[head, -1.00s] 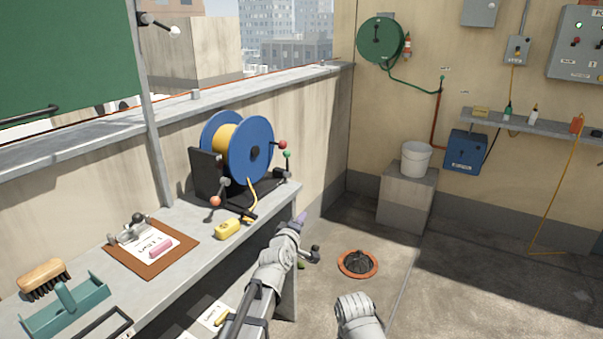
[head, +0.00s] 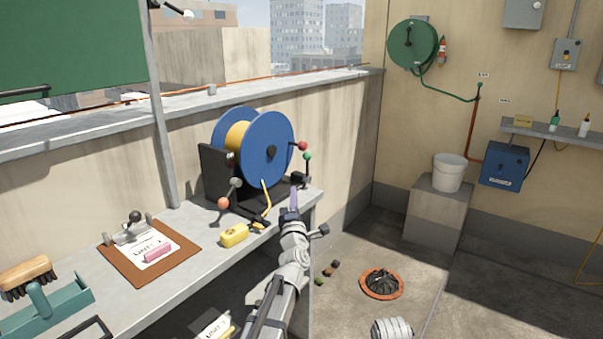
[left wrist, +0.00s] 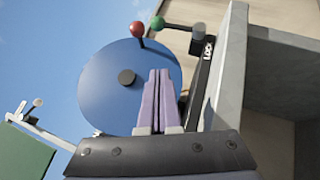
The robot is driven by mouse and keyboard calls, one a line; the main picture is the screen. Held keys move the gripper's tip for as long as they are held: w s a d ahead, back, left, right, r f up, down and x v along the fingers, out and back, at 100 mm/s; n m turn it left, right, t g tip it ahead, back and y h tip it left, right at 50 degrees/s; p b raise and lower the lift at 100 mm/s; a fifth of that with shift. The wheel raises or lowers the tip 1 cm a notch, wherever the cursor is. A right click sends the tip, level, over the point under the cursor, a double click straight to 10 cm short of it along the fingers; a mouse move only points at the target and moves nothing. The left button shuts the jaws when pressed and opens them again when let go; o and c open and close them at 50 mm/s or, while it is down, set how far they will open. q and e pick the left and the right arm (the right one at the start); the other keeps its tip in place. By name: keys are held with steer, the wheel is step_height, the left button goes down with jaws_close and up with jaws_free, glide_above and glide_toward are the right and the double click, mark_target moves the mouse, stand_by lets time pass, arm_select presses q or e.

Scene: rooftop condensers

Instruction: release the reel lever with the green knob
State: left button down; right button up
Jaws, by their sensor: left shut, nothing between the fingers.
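The blue cable reel (head: 270,165) with yellow cable stands in a black frame on the bench. At its right side is a lever with a green knob (head: 307,156), and a red knob (head: 303,146) shows just above it. In the left wrist view the green knob (left wrist: 157,22) is beyond the fingertips, beside a black bar with a partly hidden label. My left gripper (head: 294,192) is shut and empty, just below the green knob at the bench's right end. Its purple fingers (left wrist: 160,100) are together and apart from the knob.
On the bench (head: 190,265) are a yellow block (head: 234,236), a clipboard (head: 150,255) and a brush (head: 28,277). An orange-red knob (head: 223,203) sticks out at the reel's front. An orange-rimmed drain (head: 382,284) lies in the floor. Floor right of the bench is mostly clear.

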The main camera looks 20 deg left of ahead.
arm_select(q)
steer(key=p, duration=0.3)
glide_toward(307, 166)
steer(key=a+r, duration=0.1)
steer(key=w+a+r, duration=0.1)
steer(key=a, duration=0.1)
steer(key=a+r, duration=0.1)
steer(key=a, duration=0.1)
steer(key=shift+w+a+r, duration=0.1)
steer(key=shift+w, duration=0.15)
steer(key=w, duration=0.1)
steer(key=w+d+p, duration=0.1)
steer(key=w+r, duration=0.1)
steer(key=shift+w+d+r, duration=0.15)
steer(key=shift+w+d, duration=0.1)
steer(key=shift+d, duration=0.1)
steer(key=shift+a, duration=0.1)
